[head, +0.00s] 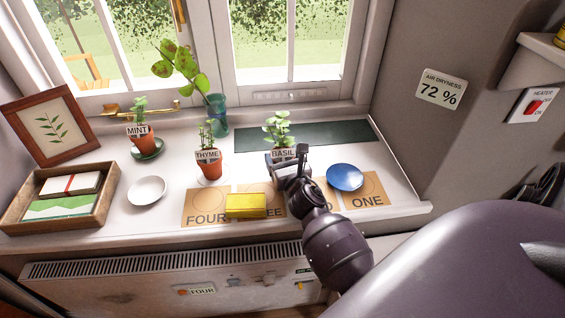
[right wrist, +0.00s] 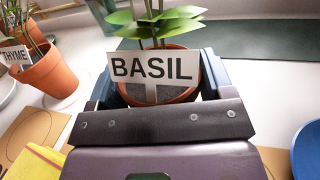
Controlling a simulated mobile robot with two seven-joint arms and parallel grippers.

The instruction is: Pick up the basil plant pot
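The basil plant pot (head: 283,157) is a small terracotta pot with green leaves and a white BASIL label, upright on the windowsill. In the right wrist view the basil pot (right wrist: 178,92) sits between the two fingers of my right gripper (right wrist: 158,75), which are spread to either side of it. Whether the fingers touch the pot cannot be told. In the head view my right gripper (head: 283,164) reaches in from the front and hides the pot's lower part. My left gripper is not in view.
A thyme pot (head: 209,165) stands left of the basil, and a mint pot (head: 141,138) farther left. A glass vase (head: 217,116) stands behind.

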